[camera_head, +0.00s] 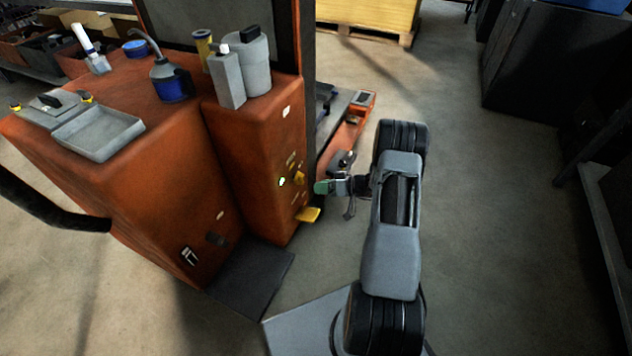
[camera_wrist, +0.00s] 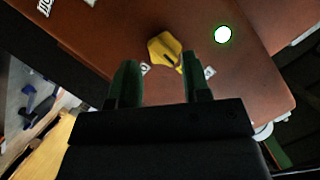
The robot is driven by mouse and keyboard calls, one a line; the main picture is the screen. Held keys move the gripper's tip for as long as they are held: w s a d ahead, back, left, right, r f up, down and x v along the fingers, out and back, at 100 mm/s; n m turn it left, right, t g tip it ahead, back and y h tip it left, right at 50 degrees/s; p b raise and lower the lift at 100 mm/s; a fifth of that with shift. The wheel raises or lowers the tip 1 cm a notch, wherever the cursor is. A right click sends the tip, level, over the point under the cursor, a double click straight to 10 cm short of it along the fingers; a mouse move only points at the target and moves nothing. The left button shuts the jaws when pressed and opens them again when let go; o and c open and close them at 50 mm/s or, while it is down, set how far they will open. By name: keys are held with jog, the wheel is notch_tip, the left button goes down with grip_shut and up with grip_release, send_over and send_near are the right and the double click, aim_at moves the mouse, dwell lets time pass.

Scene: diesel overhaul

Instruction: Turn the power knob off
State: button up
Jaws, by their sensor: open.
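The yellow power knob (camera_wrist: 165,50) is on the orange machine panel, straight ahead of the fingers in the wrist view. It has a dark pointer mark. My gripper (camera_wrist: 160,85) is open, with its two green fingertips on either side of the line to the knob and nothing between them. In the head view the knob (camera_head: 299,178) sits on the front of the orange cabinet (camera_head: 258,190), and my gripper (camera_head: 321,187) is close to the panel on its right. A white-green indicator light (camera_wrist: 223,34) glows beside the knob. Contact cannot be told.
A yellow lever or pedal (camera_head: 309,214) juts out below the knob. A dark mat (camera_head: 250,275) lies at the cabinet's foot. Bottles and a grey tray (camera_head: 98,133) stand on top of the machine.

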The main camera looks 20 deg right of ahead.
aim_at(300, 179)
jog(key=shift+w+a+n+t+h+b, duration=0.4)
jog(key=shift+n+b, duration=0.55)
jog(key=shift+b, duration=1)
jog(key=shift+w+a+n+t+h+b, duration=0.25)
jog(key=shift+n+h+b, duration=0.5)
jog(key=shift+b, duration=1.2)
jog(key=shift+w+a+n+t+h+b, duration=0.3)
jog(key=shift+n+b, duration=0.8)
jog(key=shift+b, duration=0.85)
jog(key=shift+w+a, duration=0.1)
jog(key=shift+w, duration=0.1)
jog(key=shift+w+a, duration=1)
jog(key=shift+w, duration=0.05)
jog(key=shift+c, duration=0.3)
